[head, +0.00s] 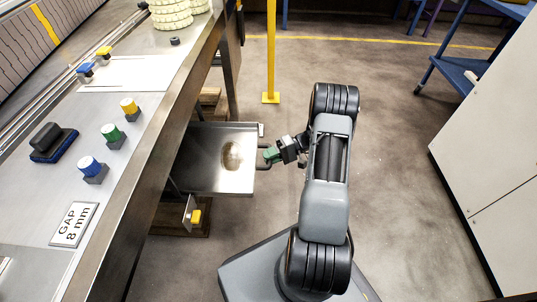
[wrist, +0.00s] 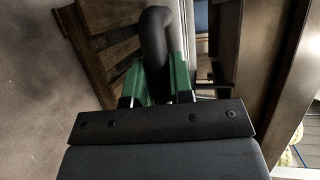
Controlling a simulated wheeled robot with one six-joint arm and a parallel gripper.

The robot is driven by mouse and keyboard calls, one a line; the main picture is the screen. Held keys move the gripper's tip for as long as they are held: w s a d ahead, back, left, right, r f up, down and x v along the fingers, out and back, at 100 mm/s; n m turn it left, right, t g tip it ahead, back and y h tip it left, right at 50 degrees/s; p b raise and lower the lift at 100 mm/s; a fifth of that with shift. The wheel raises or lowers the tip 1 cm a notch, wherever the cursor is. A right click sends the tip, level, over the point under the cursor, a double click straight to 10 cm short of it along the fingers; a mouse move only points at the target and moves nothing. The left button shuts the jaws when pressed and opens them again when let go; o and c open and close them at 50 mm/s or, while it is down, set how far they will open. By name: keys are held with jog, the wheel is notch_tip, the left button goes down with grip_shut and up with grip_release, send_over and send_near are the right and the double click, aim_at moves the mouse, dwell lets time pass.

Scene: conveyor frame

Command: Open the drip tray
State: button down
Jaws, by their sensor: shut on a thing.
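The drip tray (head: 205,148) is a shiny metal tray under the conveyor frame. It sticks out to the right past the frame's edge, with a brownish patch in it. Its dark bar handle (head: 262,167) is on the right end. My gripper (head: 270,154), with green fingers, is at that handle. In the wrist view, the dark round handle (wrist: 156,38) passes between the green fingers (wrist: 160,80), which are shut on it. The tray's left end is hidden under the frame.
The conveyor frame (head: 150,150) carries coloured knobs and a "GAP 8 mm" sign (head: 74,224). A small yellow-knobbed part (head: 196,216) is below the tray. A yellow post (head: 271,50) stands behind; a pale cabinet (head: 490,150) is at right. Floor between is clear.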

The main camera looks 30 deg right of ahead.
jog(key=shift+s, duration=0.2)
jog(key=c, duration=1)
grip_release()
jog(key=shift+d, duration=0.1)
jog(key=p+v, duration=0.3)
jog(key=v, duration=1.1)
jog(key=shift+w, duration=0.15)
